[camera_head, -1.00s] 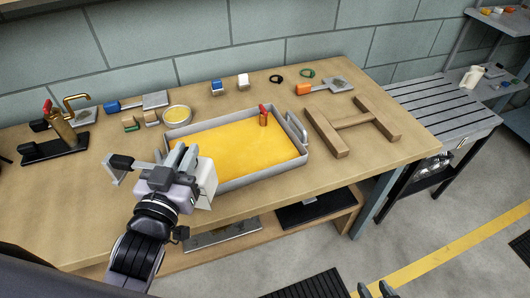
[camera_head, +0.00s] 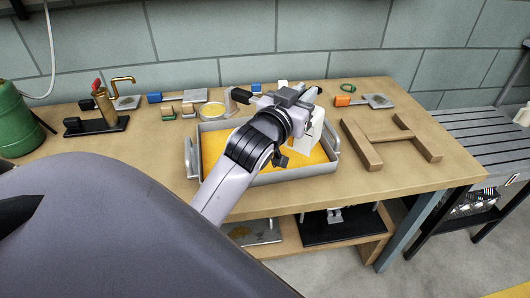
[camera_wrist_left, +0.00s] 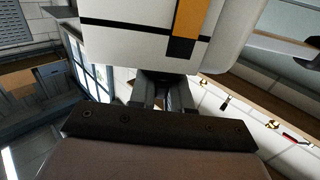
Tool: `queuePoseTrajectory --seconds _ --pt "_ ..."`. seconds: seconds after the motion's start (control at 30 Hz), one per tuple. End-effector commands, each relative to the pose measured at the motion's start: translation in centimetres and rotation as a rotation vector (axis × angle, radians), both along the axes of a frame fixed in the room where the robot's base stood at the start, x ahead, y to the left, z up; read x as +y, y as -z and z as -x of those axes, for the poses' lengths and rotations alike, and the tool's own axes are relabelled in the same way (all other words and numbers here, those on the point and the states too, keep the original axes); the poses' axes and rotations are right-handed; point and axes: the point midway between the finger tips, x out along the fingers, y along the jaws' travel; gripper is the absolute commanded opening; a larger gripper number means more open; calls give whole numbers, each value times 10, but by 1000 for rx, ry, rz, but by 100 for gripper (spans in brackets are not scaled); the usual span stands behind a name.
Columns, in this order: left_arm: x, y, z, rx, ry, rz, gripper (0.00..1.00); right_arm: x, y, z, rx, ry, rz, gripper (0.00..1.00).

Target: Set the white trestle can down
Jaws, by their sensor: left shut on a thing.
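My left gripper (camera_head: 297,104) is shut on the white can (camera_head: 308,133) and holds it over the right part of the shallow metal tray (camera_head: 262,179). In the left wrist view the can (camera_wrist_left: 140,32) is close up, white with black lines and an orange stripe. The head view shows it upright or nearly so; its underside is hidden. A wooden H-shaped trestle (camera_head: 392,140) lies on the bench to the right of the can, apart from it. My right gripper is not in view.
The tray has a yellow floor and end handles. Behind it on the wooden bench (camera_head: 300,196) are a yellow round dish (camera_head: 212,109), small blocks and an orange-handled tool (camera_head: 343,101). A brass tap (camera_head: 104,100) and a green tank (camera_head: 19,122) are left. A slatted grey table (camera_head: 478,140) stands right.

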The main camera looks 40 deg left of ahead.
Motion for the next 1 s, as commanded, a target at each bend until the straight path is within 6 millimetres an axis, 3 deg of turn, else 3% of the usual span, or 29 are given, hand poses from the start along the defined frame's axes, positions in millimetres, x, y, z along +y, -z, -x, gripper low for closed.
queuePoseTrajectory --seconds 0.2,0.47,0.57,1.0 --pt "31 -53 -24 -11 -29 5 0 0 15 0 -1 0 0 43" --pt "46 -82 -30 -3 -31 13 0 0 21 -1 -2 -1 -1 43" --pt "47 -74 -30 2 -30 14 0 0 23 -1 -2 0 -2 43" --pt "47 39 -29 3 -31 15 0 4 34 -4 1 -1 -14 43"
